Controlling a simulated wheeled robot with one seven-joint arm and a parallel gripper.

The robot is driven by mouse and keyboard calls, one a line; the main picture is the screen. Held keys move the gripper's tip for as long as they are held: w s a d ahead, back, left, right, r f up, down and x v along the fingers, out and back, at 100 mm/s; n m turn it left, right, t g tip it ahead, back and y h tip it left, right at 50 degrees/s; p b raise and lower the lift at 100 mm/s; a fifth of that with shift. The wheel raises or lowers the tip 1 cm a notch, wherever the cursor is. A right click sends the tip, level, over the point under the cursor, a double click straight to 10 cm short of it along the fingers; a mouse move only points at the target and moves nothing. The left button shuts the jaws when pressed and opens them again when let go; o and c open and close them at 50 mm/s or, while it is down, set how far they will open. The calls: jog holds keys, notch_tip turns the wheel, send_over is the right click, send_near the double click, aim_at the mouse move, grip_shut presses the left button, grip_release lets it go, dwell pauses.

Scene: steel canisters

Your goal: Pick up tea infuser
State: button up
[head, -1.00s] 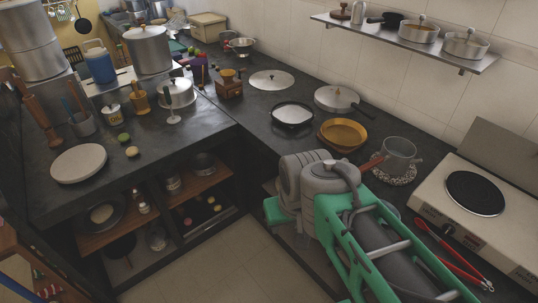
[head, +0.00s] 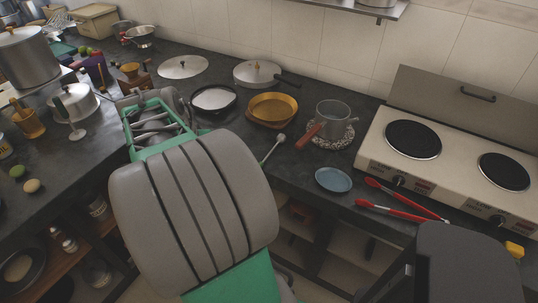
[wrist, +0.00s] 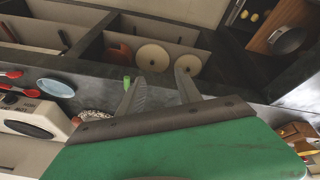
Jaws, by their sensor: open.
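A small thing with a round pale head and thin stem, which looks like the tea infuser (head: 281,138), lies near the counter's front edge in the head view, left of the saucepan. The fingers are over the counter's front edge, with lower shelves beyond.
A saucepan (head: 332,117) with a red-brown handle stands on a patterned trivet (head: 345,139). A blue plate (head: 333,180), red tongs (head: 390,208) and a two-plate stove (head: 455,160) are to the right. A golden pan (head: 272,108) and a dark pan (head: 214,99) stand behind my arm.

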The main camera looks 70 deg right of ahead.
jog(key=s+d+f+m, duration=0.1)
jog(key=s+d+f, duration=0.2)
jog(key=s+d+f+m+g, duration=0.1)
jog(key=s+d+f+m, duration=0.1)
jog(key=s+d+f, duration=0.1)
jog(key=s+d+f+m+g, duration=0.1)
jog(key=s+d+f, duration=0.2)
jog(key=d+f, duration=0.1)
jog(key=shift+d+m+b, duration=0.35)
jog(key=shift+d+m, duration=0.05)
jog(key=shift+w+r, duration=0.1)
grip_shut()
